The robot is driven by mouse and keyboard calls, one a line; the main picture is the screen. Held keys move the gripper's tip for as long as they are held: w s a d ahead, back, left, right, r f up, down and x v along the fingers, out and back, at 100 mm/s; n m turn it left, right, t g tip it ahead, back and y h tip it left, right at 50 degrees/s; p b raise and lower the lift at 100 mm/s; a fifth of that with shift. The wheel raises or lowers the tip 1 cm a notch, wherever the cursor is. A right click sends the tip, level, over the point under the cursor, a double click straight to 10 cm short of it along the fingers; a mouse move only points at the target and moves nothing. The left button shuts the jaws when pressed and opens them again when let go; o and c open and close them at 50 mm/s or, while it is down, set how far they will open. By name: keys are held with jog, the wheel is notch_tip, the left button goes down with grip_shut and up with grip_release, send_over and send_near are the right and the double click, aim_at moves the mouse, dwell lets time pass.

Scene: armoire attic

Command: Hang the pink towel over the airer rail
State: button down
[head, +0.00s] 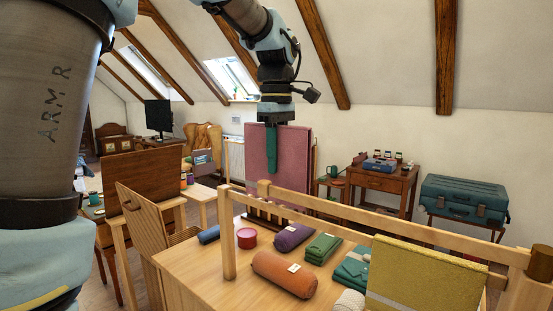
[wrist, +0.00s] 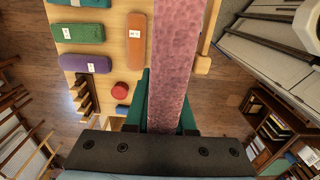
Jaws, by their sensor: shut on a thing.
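The pink towel (head: 290,155) hangs as an upright sheet from my gripper (head: 271,140), whose teal fingers are shut on its upper part. In the wrist view the towel (wrist: 178,65) is a long pink strip running up from between the fingers (wrist: 166,112). The wooden airer rail (head: 330,206) runs from left of centre to the right in the head view. The towel's lower end appears close to the rail's left end, and a rail post overlaps it. Whether they touch cannot be told. Part of the rail (wrist: 208,40) shows beside the towel in the wrist view.
A yellow towel (head: 425,275) hangs at the rail's right. The wooden table (head: 190,270) holds an orange roll (head: 284,274), a purple roll (head: 293,236), green folded cloths (head: 323,248) and a red tin (head: 247,238). A blue case (head: 463,200) stands behind, right.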

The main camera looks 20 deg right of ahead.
notch_tip(320, 180, down, 18)
jog(key=b, duration=1)
jog(key=shift+r, duration=0.25)
dwell(5.4)
jog(key=c, duration=0.7)
grip_release()
